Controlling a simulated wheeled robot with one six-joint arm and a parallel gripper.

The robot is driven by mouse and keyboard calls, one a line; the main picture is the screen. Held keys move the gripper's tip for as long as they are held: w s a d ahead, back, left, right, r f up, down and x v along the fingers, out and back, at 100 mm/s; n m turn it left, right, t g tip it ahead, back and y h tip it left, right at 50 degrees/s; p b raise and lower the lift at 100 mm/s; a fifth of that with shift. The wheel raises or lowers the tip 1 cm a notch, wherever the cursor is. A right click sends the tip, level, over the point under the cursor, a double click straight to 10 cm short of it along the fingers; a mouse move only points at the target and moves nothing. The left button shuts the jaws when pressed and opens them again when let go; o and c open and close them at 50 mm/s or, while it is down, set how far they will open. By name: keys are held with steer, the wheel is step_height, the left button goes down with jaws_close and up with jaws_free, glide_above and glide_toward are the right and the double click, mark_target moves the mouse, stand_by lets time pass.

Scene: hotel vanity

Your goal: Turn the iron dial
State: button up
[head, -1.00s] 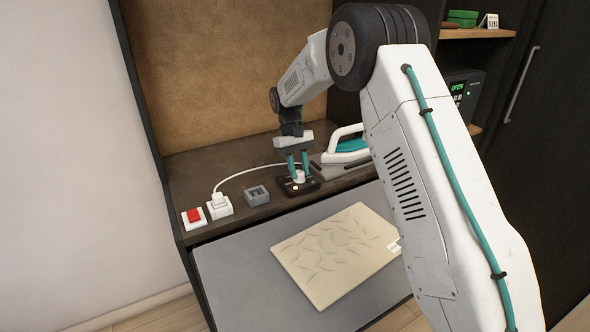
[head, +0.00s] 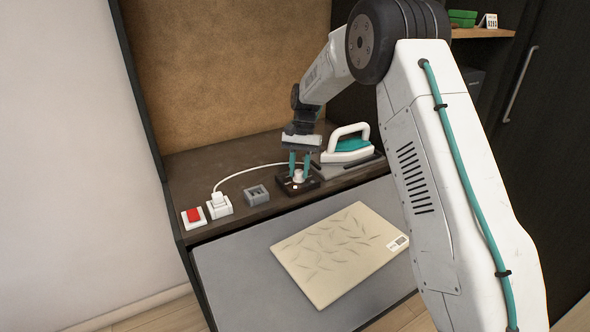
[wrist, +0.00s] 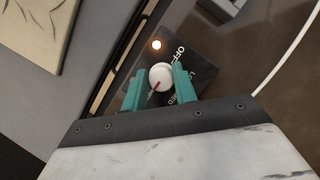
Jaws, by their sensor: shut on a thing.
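The iron dial is a round white knob (wrist: 160,76) with a red pointer line, on a dark control box (head: 312,183) on the shelf. In the wrist view, "OFF" and other partly covered labels are printed beside it, and a small lamp (wrist: 156,45) glows. My gripper (head: 299,166) comes down from above and is shut on the dial. Its two teal fingers (wrist: 159,86) stand on either side of the knob and cover some of the lettering. The white and teal iron (head: 347,147) stands on a grey rest just right of the box.
Left of the box are a grey block (head: 256,195), a white plug in a socket (head: 219,206) with a cord, and a red switch (head: 194,216). A beige patterned panel (head: 340,255) lies on the grey surface in front. A wooden shelf (head: 485,33) is at upper right.

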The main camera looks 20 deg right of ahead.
steer(key=shift+w+d+m, duration=0.1)
steer(key=shift+d+m, duration=0.2)
steer(key=o, duration=1)
steer(key=shift+d, duration=0.15)
steer(key=shift+a, duration=0.25)
steer(key=shift+v, duration=3.95)
